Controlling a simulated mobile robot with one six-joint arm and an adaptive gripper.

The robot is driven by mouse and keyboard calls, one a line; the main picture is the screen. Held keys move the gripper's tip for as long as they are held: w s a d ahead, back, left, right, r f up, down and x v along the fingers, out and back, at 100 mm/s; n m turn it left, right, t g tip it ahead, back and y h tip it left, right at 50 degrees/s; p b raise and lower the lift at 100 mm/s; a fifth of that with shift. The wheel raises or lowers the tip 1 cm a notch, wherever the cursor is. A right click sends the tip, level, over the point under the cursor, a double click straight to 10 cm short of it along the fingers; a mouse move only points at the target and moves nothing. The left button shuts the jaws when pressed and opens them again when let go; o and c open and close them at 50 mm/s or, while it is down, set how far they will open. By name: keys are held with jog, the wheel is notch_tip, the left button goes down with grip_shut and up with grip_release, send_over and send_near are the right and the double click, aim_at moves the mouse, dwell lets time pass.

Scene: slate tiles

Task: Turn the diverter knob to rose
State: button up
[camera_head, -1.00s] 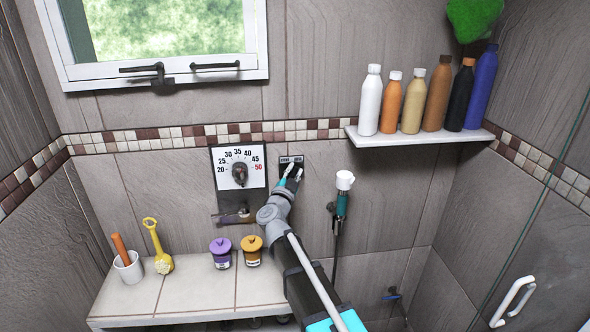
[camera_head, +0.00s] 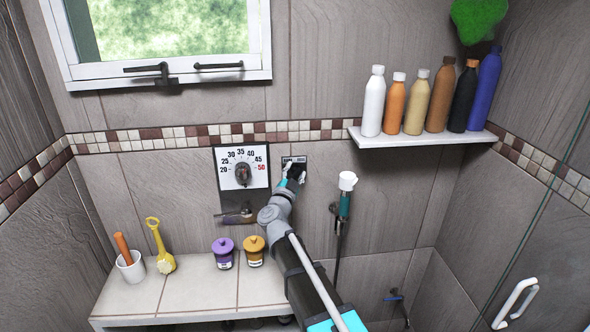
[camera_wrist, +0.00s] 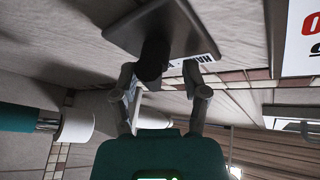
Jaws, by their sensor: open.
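The diverter knob is a dark knob (camera_wrist: 153,58) on a dark square plate (camera_wrist: 190,22) on the tiled wall. In the wrist view it lies between the two grey fingers of my gripper (camera_wrist: 160,76), which are spread with a gap at the right finger. I cannot tell whether the left finger touches it. A white label (camera_wrist: 205,62) on the plate shows part of the word "HAND"; the rest is hidden behind the knob. In the head view my gripper (camera_head: 292,178) covers much of the plate (camera_head: 292,160), and the knob's pointing direction is unclear.
A temperature dial (camera_head: 242,174) is just left of the plate. A hand shower (camera_head: 345,200) hangs to the right. A shelf (camera_head: 420,139) with several bottles is up right. Below, a bench (camera_head: 190,296) holds a purple jar (camera_head: 223,254) and a yellow jar (camera_head: 254,252).

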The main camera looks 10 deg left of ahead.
jog(key=s+a, duration=0.3)
jog(key=s, duration=1.1)
jog(key=shift+s, duration=0.2)
jog(key=shift+a, duration=0.1)
